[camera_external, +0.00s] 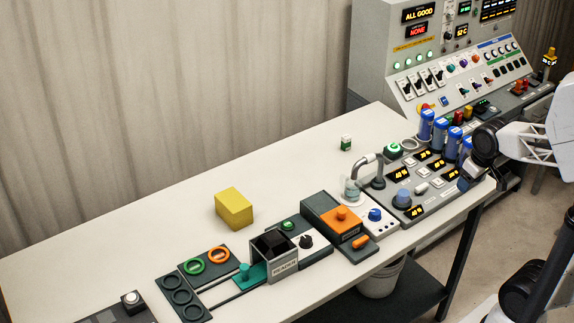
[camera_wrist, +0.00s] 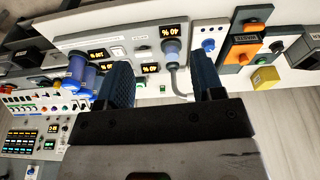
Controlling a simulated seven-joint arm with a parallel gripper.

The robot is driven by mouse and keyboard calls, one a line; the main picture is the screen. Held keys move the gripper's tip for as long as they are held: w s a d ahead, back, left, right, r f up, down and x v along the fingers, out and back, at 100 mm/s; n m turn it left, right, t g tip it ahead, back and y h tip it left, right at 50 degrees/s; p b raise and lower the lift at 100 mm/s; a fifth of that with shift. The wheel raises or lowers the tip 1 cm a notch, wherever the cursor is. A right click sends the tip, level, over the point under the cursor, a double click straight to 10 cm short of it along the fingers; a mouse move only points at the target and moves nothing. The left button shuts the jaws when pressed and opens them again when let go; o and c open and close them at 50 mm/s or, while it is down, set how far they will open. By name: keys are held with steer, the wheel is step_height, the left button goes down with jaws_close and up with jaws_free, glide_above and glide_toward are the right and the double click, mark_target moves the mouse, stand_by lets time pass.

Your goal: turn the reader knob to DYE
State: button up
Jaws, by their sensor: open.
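A black knob (camera_external: 306,241) with a pale mark stands on a white-fronted unit with a green button, right of a dark open box (camera_external: 285,268) with a label. The label is too small to read surely, and I cannot tell whether this is the reader knob; no DYE mark is legible. A blue knob (camera_external: 375,214) on a white unit also shows in the wrist view (camera_wrist: 208,45). My gripper (camera_wrist: 162,82) is open and empty, its fingers apart, over the tank panel's side of the table. My arm enters from the right in the external view, away from the black knob.
Blue cylinders (camera_external: 426,125) and a curved pipe (camera_external: 380,165) stand by the tank panel. An orange-topped unit (camera_external: 335,222) lies between the blue and black knobs. A yellow block (camera_external: 234,208) sits behind. The table's back left is clear.

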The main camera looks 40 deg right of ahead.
steer(key=w+a+n, duration=0.1)
steer(key=w+a, duration=0.1)
steer(key=w, duration=0.1)
steer(key=w+a+n, duration=0.1)
steer(key=w+a, duration=0.1)
steer(key=w, duration=0.1)
steer(key=w+a+n, duration=0.2)
steer(key=w+a, duration=0.1)
steer(key=w, duration=0.1)
steer(key=shift+w+f+g, duration=0.1)
steer(key=shift+f+g, duration=0.05)
steer(key=shift+g, duration=0.25)
steer(key=n+g, duration=0.2)
steer(key=n, duration=0.8)
glide_above(306, 238)
steer(key=f, duration=1.4)
steer(key=shift+d, duration=0.2)
steer(key=shift+a+f, duration=0.1)
steer(key=shift+a, duration=0.15)
steer(key=shift+f, duration=3.95)
steer(key=shift+c, duration=0.2)
